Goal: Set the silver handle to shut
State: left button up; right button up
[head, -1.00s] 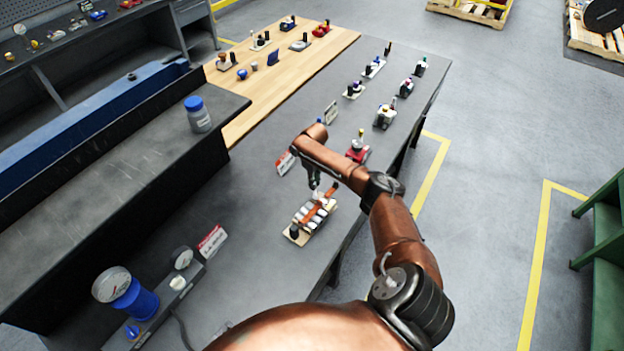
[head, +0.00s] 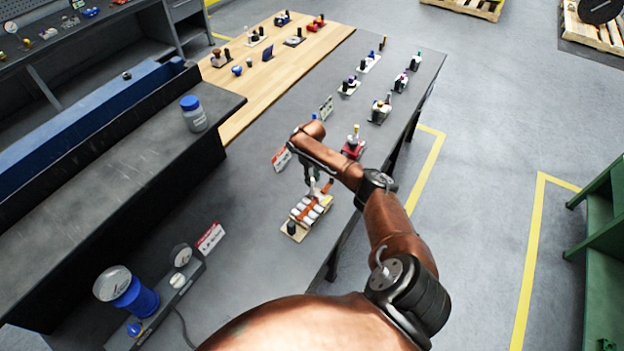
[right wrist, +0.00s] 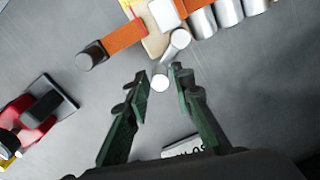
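The silver handle (right wrist: 172,52) shows in the right wrist view as a short silver rod with a round end, sticking out from the valve actuator. The actuator (head: 307,215) has a beige base plate, several silver cylinders and an orange bar (right wrist: 126,36) with a black knob. My right gripper (right wrist: 160,78) is open, with its two green fingers on either side of the handle's round end. I cannot tell whether either finger touches it. In the head view the right gripper (head: 314,186) hangs at the far end of the actuator, and the handle is hard to make out there. My left gripper is not in view.
A red device (head: 353,148) stands on the grey table just beyond my gripper. A red-and-white sign (head: 281,159) stands left of my wrist. A gauge with a blue body (head: 138,300) is at lower left. Bare table lies left of the actuator.

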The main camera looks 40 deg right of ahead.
jog(key=shift+o, duration=1.2)
jog(key=shift+r, duration=0.1)
notch_tip(320, 180, up, 12)
